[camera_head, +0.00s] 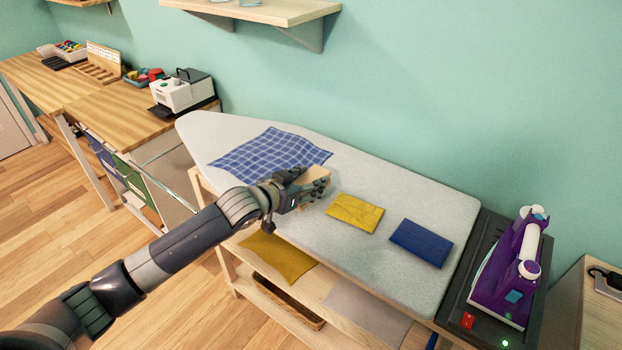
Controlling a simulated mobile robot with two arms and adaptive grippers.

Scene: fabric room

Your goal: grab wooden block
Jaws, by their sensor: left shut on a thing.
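The wooden block (316,173) is a pale tan piece on the grey ironing board (420,190), partly hidden behind my left gripper. My left gripper (318,186) is at the block, with its arm coming in from the lower left. Its fingers are shut on the block. I cannot tell whether the block touches the board or is slightly above it. My right gripper is not in the picture.
A blue checked cloth (270,155) lies left of the gripper. A yellow folded cloth (354,213) and a blue folded cloth (421,242) lie to its right. A purple iron (511,265) stands at the right end. A wall shelf (262,10) hangs above.

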